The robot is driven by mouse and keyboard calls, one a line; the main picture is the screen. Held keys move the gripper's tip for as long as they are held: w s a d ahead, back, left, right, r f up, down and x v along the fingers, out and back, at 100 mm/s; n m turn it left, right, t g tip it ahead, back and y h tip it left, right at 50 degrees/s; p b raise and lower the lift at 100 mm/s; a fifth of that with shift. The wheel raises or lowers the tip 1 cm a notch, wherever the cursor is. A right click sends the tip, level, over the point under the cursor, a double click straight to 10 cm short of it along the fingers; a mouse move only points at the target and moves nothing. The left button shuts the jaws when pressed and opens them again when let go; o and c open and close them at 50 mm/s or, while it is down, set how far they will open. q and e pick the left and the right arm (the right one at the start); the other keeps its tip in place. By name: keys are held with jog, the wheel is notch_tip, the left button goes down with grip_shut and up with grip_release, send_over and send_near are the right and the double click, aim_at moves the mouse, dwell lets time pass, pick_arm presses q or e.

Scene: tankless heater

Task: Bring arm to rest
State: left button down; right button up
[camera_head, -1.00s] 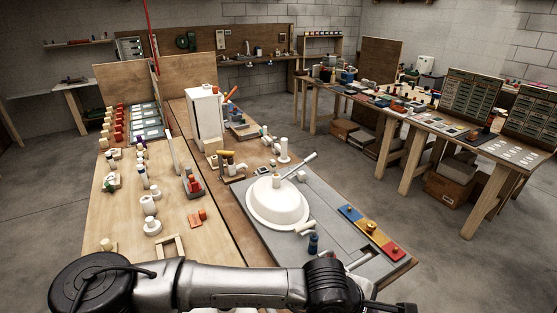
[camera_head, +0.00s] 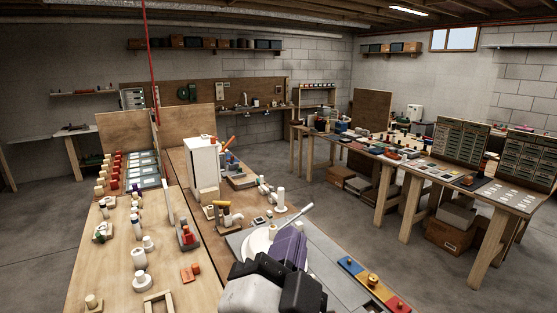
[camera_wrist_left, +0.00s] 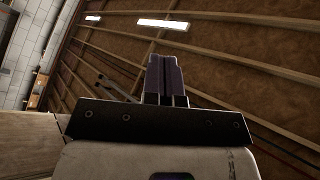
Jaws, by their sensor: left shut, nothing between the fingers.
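My left gripper (camera_head: 290,244) comes up from the bottom of the head view, with purple fingers above a black and white wrist. Its fingers are shut with nothing between them. It covers part of a white round basin (camera_head: 256,243) on the grey panel of the near bench. In the left wrist view the shut fingers (camera_wrist_left: 167,72) point up toward the wooden ceiling, away from the bench. My right gripper is not in view.
The near wooden bench (camera_head: 100,262) carries white fittings, a white heater box (camera_head: 201,163) and a blue, yellow and red strip (camera_head: 373,283). A long table (camera_head: 400,158) with many parts stands at the right. The concrete floor (camera_head: 330,214) between them is clear.

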pick_arm(q)
jog(key=s+a+f+n+g+y, duration=0.1)
jog(key=a+f+n+g, duration=0.2)
jog(key=a+f, duration=0.55)
jog(key=s+a+f+n+g+y, duration=0.2)
jog(key=a+f+n+g, duration=0.15)
jog(key=f, duration=0.95)
jog(key=s+a+f+n+g+y, duration=0.1)
jog(key=a+f+n+g, duration=0.15)
jog(key=a+f, duration=0.6)
jog(key=s+a+f+n+g+y, duration=0.1)
jog(key=s+f+g, duration=0.3)
jog(key=s+f, duration=0.7)
jog(key=s+a+f+g, duration=0.2)
jog(key=s+f+g, duration=0.2)
jog(key=s+f, duration=0.75)
notch_tip(320, 180, up, 27)
jog(key=p, duration=2.8)
jog(key=shift+w+p, duration=0.3)
jog(key=shift+d, duration=0.1)
jog(key=shift+f, duration=0.15)
